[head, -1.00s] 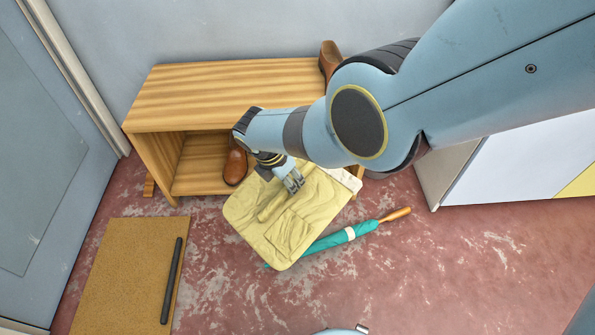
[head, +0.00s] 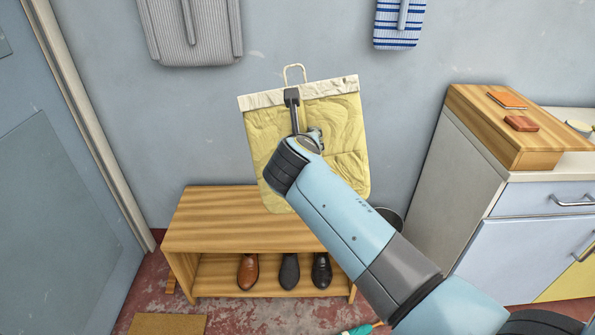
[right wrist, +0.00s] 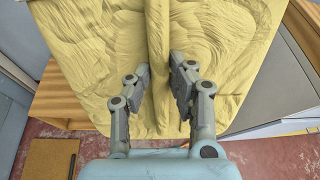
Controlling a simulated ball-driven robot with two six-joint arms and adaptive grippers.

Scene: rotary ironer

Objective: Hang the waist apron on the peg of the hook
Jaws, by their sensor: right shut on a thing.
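The waist apron (head: 345,120) is pale yellow with a whitish waistband (head: 330,90) and a small cream loop (head: 294,66) standing above its top edge. It hangs in front of the blue-grey wall, slightly tilted, above the bench. In the right wrist view the fingers (right wrist: 161,78) pinch a vertical fold of the apron (right wrist: 225,45), which fills the upper picture. I cannot make out the hook or its peg in either view. My left gripper is not in view.
A wooden bench (head: 215,215) with several shoes stands below. A grey striped cloth (head: 195,30) and a blue-and-white striped cloth (head: 399,25) hang on the wall at either side. A cabinet (head: 455,180) stands at right. The wall between the cloths is bare.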

